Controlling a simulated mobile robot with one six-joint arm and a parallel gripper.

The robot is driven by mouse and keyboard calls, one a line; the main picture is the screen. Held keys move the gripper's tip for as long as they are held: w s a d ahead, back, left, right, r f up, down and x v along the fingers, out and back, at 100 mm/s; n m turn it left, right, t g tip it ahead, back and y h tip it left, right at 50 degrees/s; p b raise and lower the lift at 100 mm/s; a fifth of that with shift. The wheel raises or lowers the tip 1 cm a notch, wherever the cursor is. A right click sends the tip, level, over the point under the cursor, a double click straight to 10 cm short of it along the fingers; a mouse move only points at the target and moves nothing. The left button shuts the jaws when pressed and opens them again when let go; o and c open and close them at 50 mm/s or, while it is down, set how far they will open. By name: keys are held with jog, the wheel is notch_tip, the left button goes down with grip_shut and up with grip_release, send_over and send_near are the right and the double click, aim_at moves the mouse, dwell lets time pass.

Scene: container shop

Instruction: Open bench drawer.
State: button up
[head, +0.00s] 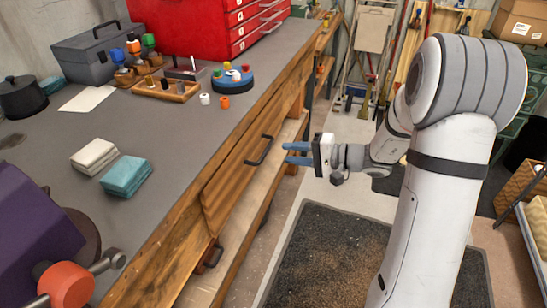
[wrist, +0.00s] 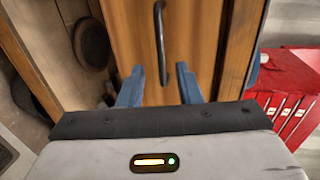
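The bench drawer (head: 240,165) has a wooden front below the bench top, and looks shut. Its dark bar handle (head: 259,150) is on the front. My gripper (head: 288,153) is to the right of the handle with its blue fingers pointing at it; a small gap shows between the fingertips and the handle. In the wrist view my gripper (wrist: 160,68) is open and empty. The handle (wrist: 161,40) there lines up between the two fingertips, against the drawer front (wrist: 195,30).
The grey bench top (head: 190,150) holds folded cloths, a wooden tray, bottles and a red tool chest (head: 200,22). A purple machine (head: 35,230) stands at near left.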

jog(key=x, duration=0.6)
jog(key=shift+a, duration=0.35)
jog(key=shift+w, duration=0.1)
grip_shut()
